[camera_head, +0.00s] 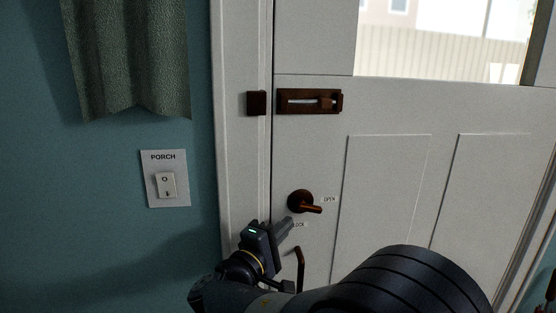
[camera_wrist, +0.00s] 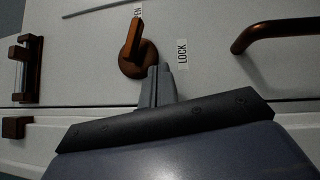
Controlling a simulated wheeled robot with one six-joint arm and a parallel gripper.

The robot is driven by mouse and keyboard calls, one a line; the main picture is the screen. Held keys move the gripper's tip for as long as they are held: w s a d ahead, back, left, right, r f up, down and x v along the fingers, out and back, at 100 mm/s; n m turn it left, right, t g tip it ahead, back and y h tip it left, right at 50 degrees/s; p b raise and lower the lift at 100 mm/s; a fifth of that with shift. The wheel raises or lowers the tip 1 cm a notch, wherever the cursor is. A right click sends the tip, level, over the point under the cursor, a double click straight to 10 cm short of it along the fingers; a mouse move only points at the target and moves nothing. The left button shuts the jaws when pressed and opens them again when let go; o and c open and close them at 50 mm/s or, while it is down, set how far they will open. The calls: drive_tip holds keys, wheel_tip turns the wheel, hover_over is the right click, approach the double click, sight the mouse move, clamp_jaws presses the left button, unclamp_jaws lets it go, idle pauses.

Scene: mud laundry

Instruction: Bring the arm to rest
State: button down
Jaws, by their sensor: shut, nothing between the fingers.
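My arm (camera_head: 400,285) reaches in from the bottom of the head view toward a white door. My gripper (camera_head: 287,224) is shut and empty, just below a brown thumb-turn (camera_head: 303,202) on the door. The thumb-turn's lever points toward the OPEN label (camera_head: 330,199); the LOCK label (camera_head: 299,225) is partly hidden by my gripper. In the wrist view my gripper's fingers (camera_wrist: 159,72) are together, close to the base of the thumb-turn (camera_wrist: 136,52). I cannot tell whether they touch it.
A brown slide bolt (camera_head: 310,101) is on the door above, with its keeper (camera_head: 257,103) on the frame. A brown door handle (camera_wrist: 275,32) sits close to my gripper. A PORCH switch (camera_head: 166,185) and a green curtain (camera_head: 128,55) are on the left wall.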

drive_tip(key=shift+s+a+r+m+g+p, duration=0.2)
drive_tip(key=shift+a+r+m+p, duration=0.3)
drive_tip(key=shift+p, duration=0.75)
drive_tip(key=shift+s+a+r+m+g+p, duration=0.1)
drive_tip(key=shift+a+r+m+g+p, duration=0.35)
drive_tip(key=shift+p, duration=0.75)
drive_tip(key=shift+w+a+b+v, duration=0.15)
drive_tip(key=shift+b+v, duration=0.1)
drive_tip(key=shift+v, duration=0.7)
drive_tip(key=shift+w+a+b+v, duration=0.1)
drive_tip(key=shift+b+v, duration=0.1)
drive_tip(key=shift+v, duration=0.7)
drive_tip(key=shift+w+a+b+v, duration=0.15)
drive_tip(key=shift+b+v, duration=0.1)
drive_tip(key=shift+v, duration=0.7)
drive_tip(key=shift+f, duration=0.1)
